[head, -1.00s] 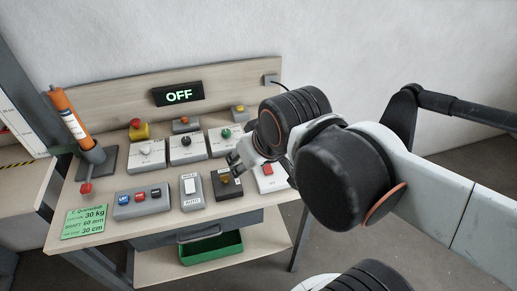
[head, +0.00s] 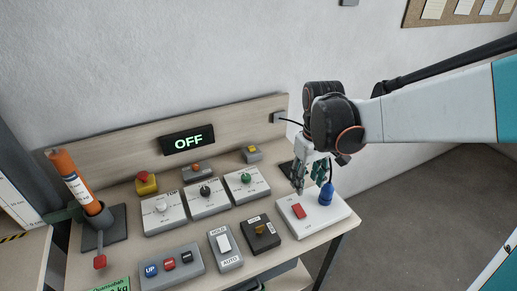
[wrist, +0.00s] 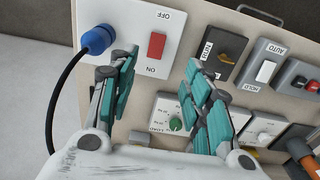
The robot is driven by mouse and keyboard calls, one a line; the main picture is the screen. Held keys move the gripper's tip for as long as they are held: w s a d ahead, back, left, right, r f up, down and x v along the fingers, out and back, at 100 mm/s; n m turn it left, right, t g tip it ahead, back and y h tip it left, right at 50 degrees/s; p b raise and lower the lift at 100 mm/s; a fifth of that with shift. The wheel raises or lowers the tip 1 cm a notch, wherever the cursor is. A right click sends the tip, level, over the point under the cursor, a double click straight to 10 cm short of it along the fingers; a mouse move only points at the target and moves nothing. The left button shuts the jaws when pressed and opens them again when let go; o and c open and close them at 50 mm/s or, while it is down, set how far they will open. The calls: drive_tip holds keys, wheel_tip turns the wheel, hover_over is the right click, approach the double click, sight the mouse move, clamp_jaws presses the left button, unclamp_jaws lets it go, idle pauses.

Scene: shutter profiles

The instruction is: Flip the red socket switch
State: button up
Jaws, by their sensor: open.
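The red socket switch (head: 298,211) is a red rocker on a white socket plate (head: 322,220) at the right front of the table. In the wrist view the switch (wrist: 156,45) sits between the words OFF and ON, and it looks untouched. A blue plug (head: 326,194) is in the same plate, next to the switch. My gripper (head: 310,176) is above the back part of the plate, with its fingers pointing down. In the wrist view its teal-padded fingers (wrist: 160,72) are spread apart and empty, with the switch showing in line with the gap between them. Which way the rocker is tilted is hard to tell.
A dark box with a yellow knob (head: 260,230) and a HOLD/AUTO switch (head: 224,243) stand left of the plate. Knob boxes (head: 206,196) stand behind them. A black cable (wrist: 61,100) runs from the plug. A display (head: 187,139) on the backboard reads OFF.

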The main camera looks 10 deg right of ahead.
sight(302, 214)
drive_tip(key=f+b, duration=0.2)
drive_tip(key=f, duration=0.5)
drive_tip(key=f+b, duration=0.2)
drive_tip(key=f, duration=0.5)
drive_tip(key=shift+w+d+f+b, duration=0.1)
drive_tip(key=shift+d+f+b, duration=0.1)
drive_tip(key=shift+b, duration=0.15)
drive_tip(key=shift+c, duration=0.2)
drive_tip(key=c, duration=1)
